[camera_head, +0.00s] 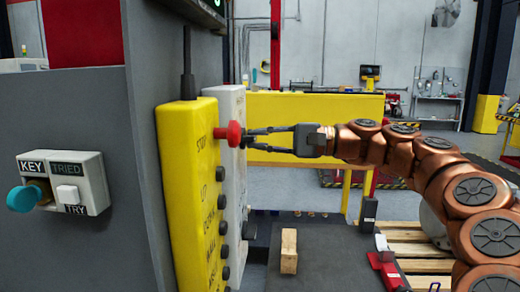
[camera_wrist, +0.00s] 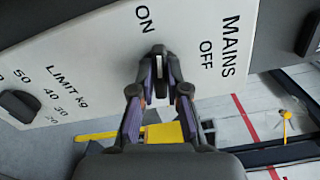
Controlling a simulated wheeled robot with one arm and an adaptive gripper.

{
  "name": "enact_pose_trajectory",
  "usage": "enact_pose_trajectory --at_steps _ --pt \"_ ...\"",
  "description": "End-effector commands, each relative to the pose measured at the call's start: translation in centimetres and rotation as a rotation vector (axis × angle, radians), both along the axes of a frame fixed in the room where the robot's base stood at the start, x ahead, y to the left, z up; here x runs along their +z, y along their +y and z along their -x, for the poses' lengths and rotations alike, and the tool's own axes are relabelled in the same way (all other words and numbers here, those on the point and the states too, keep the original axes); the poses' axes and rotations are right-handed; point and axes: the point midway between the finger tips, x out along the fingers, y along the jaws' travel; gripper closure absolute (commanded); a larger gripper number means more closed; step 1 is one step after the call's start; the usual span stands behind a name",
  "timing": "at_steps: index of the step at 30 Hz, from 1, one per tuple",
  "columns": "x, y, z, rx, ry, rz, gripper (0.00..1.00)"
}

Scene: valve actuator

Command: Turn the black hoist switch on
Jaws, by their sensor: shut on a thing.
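In the wrist view, a white panel (camera_wrist: 100,55) carries the words MAINS, ON and OFF. My gripper (camera_wrist: 160,62) has its fingertips together at the panel, between ON and OFF. It is shut on a small dark switch (camera_wrist: 159,49), of which only the tip shows; the fingers hide the rest, so its exact setting cannot be told. In the head view my gripper (camera_head: 248,138) reaches in from the right to the pale panel (camera_head: 234,105), behind the yellow box and its red button.
The yellow control box (camera_head: 188,170) with a red button (camera_head: 234,133) and black buttons stands close left of my gripper. A black LIMIT kg knob (camera_wrist: 20,105) is on the white panel. A blue key knob (camera_head: 22,198) and TRY button (camera_head: 68,194) are at left. A wooden block (camera_head: 289,250) lies below.

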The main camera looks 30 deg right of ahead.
Motion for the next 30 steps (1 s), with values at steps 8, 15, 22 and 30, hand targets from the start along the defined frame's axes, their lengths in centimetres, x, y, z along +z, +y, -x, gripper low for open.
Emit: enact_pose_trajectory --at_steps 8,15,22,30 --pt "-0.37 0.13 0.04 0.004 -0.101 0.071 1.0" --pt "-0.33 0.14 0.04 0.004 -0.131 0.092 1.0" --pt "-0.29 0.12 0.04 0.004 -0.133 0.094 1.0" --pt "-0.28 0.11 0.03 0.004 -0.133 0.092 0.74"
